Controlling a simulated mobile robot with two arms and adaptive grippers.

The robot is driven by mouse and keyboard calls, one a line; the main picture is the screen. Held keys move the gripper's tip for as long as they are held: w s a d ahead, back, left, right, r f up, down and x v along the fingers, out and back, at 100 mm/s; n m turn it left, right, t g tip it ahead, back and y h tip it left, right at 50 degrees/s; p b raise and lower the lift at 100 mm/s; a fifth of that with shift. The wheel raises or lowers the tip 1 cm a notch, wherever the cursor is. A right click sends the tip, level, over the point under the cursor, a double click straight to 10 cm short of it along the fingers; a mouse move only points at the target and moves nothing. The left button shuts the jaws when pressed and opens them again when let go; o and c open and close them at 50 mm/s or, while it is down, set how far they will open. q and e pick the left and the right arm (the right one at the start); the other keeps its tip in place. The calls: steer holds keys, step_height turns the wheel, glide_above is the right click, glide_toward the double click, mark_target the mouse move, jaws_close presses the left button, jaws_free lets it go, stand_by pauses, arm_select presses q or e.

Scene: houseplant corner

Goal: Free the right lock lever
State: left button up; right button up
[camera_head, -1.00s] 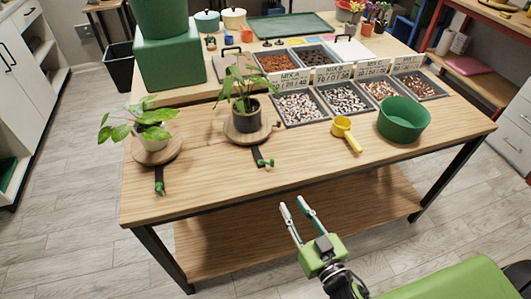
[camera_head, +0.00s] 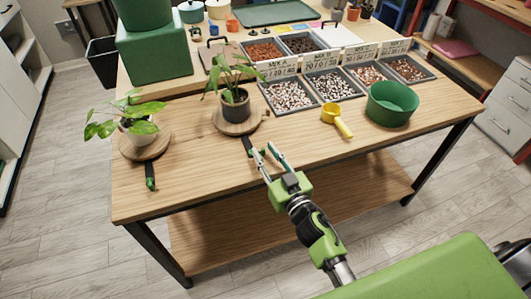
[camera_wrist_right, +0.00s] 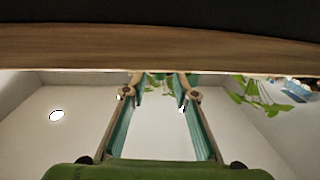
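The right plant, in a dark pot (camera_head: 235,104), stands on a round wooden turntable (camera_head: 229,128). A black lever strip (camera_head: 248,145) runs from this turntable toward the front edge; its green lock lever is mostly hidden behind my gripper's fingers. My right gripper (camera_head: 263,151) is open, its fingertips at or just before that lever; I cannot tell whether they touch. My left gripper is not in view.
The table edge (camera_wrist_right: 160,48) crosses the wrist view close to the fingers. Right of the lever lie a yellow scoop (camera_head: 337,118), a green bowl (camera_head: 391,105) and trays of pebbles (camera_head: 288,96). The table front between the two levers is clear.

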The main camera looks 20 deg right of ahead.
steer(key=shift+w, duration=0.25)
jaws_close()
